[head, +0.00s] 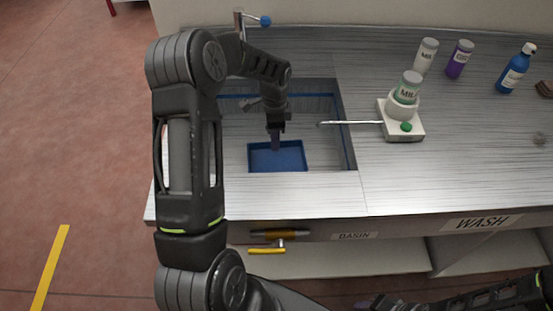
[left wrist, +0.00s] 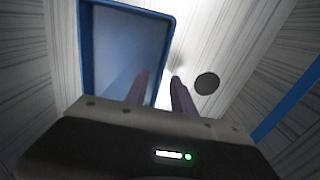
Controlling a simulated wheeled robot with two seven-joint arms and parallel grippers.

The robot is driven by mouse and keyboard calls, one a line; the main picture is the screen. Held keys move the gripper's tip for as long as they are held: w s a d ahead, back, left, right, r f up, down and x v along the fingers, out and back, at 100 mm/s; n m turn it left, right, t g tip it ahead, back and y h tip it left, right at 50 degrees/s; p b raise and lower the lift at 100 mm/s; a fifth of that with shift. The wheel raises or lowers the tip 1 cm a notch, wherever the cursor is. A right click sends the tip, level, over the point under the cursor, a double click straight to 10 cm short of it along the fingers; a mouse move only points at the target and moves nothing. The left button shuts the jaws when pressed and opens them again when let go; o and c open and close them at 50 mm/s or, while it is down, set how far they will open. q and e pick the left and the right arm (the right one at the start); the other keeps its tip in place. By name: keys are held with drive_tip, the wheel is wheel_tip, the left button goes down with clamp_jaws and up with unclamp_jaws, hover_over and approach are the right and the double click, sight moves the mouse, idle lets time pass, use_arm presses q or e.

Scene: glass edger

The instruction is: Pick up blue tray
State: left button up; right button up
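The blue tray (head: 290,168) lies in the sunken basin (head: 318,125) of the grey counter, near its front edge. My left gripper (head: 275,147) points down over the tray's back side. In the left wrist view, the tray (left wrist: 125,45) is at upper left, and my left gripper's two fingers (left wrist: 160,88) are apart. One finger appears on each side of the tray's rim, and contact cannot be made out. My right gripper (head: 372,303) is at the bottom edge of the head view, partly cut off and away from the tray.
A tap (head: 240,22) with a blue knob stands behind the basin. A white dispenser (head: 403,122) holds a bottle, and its metal spout reaches over the basin's right side. Several bottles, including a purple one (head: 460,60) and a blue one (head: 515,70), stand at right. A dark drain (left wrist: 206,83) lies beside the tray.

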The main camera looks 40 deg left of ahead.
use_arm(q)
drive_tip(key=shift+f, duration=0.55)
drive_tip(key=shift+c, duration=0.4)
clamp_jaws()
drive_tip(key=shift+r, duration=0.1)
idle(0.9)
